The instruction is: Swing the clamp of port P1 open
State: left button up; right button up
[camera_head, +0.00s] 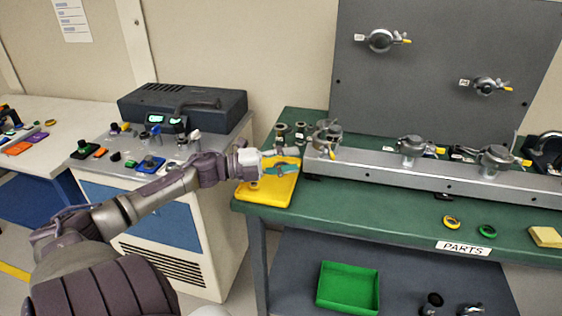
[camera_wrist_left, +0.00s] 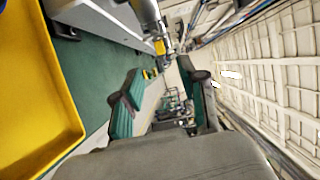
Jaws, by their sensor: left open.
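Several clamped ports sit on a grey rail (camera_head: 380,166) on the green bench. The leftmost port (camera_head: 327,135) is nearest my left gripper; a middle port (camera_head: 413,148) and a right port (camera_head: 497,156) have yellow-tipped levers. Their labels are too small to read, so I cannot tell which is P1. My left gripper (camera_head: 283,167) is open and empty, above the yellow tray and just left of the rail's end, apart from the leftmost port. In the left wrist view its teal fingers (camera_wrist_left: 163,100) are spread, and a metal clamp part with a yellow tip (camera_wrist_left: 160,46) shows beyond them. My right gripper is not in view.
A yellow tray (camera_head: 263,212) lies at the bench's left corner, small dark fittings (camera_head: 282,130) behind it. Two more ports (camera_head: 380,40) (camera_head: 486,85) are on the upright panel. Rings (camera_head: 451,222) lie in front of the rail. A green bin (camera_head: 347,288) is on the lower shelf.

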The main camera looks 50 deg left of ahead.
pick_arm(q)
jog(key=shift+v, duration=1.05)
